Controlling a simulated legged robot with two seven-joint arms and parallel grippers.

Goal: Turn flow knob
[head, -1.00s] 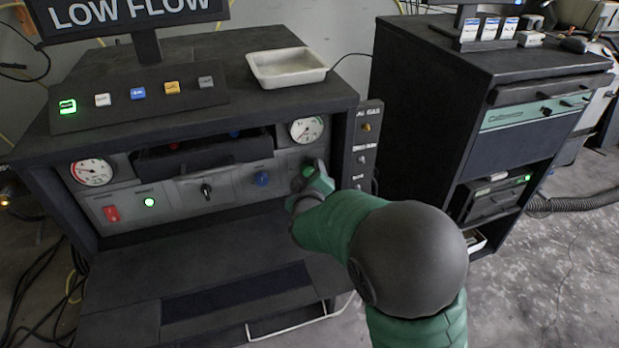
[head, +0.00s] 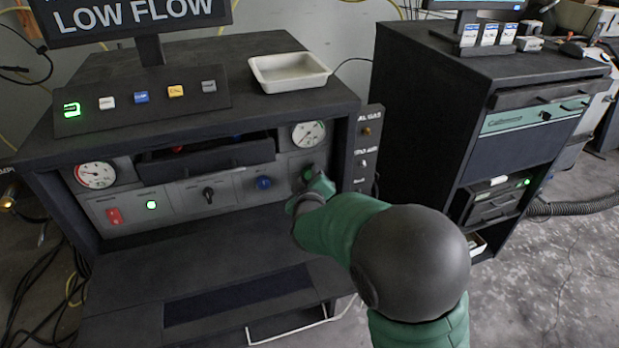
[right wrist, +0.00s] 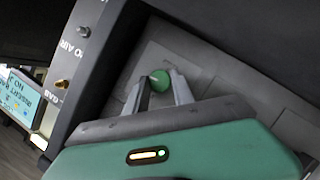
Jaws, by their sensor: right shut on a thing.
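The green knob (head: 308,173) sits at the right end of the grey control panel, below the right gauge (head: 308,133). My right gripper (head: 312,181) reaches it from the front right. In the right wrist view the two fingers (right wrist: 160,90) are on either side of the green knob (right wrist: 160,79), and the gripper is shut on it. The arm partly covers the knob in the head view. A sign (head: 135,14) above the console reads LOW FLOW. My left gripper is not in view.
A blue knob (head: 264,183), a black knob (head: 208,194) and a red switch (head: 114,215) share the panel. A white tray (head: 290,72) lies on the console top. A black side panel (head: 366,150) with small switches stands just right of the green knob. A dark cabinet (head: 470,110) stands further right.

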